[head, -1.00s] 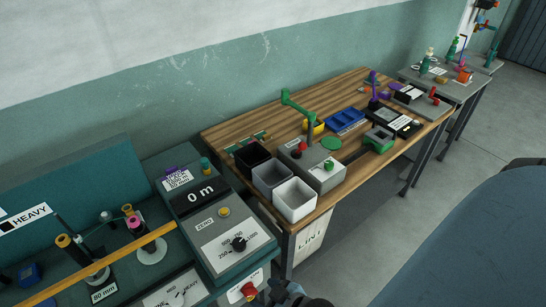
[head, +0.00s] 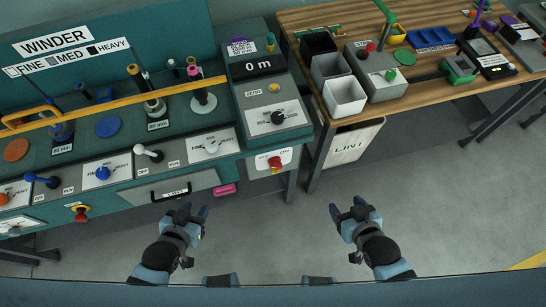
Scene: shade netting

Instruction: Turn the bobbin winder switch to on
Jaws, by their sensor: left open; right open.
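The winder bench carries a "WINDER" sign (head: 57,41) on its back panel. On its front are a white-handled lever (head: 148,153), a blue-handled lever (head: 42,180) and round selector knobs, among them a blue knob (head: 102,173). A red knob (head: 275,163) sits on a white plate with lettering that seems to end in "ON", at the bench's right front. I cannot tell which of these is the bobbin winder switch. My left gripper (head: 190,213) is open and empty in front of the bench. My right gripper (head: 349,211) is open and empty, farther right above the floor.
Spools stand on the winder behind a yellow bar (head: 120,111). A wooden table (head: 300,20) with bins and a "LINT" bag (head: 352,143) stands to the right. Floor between the grippers is clear.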

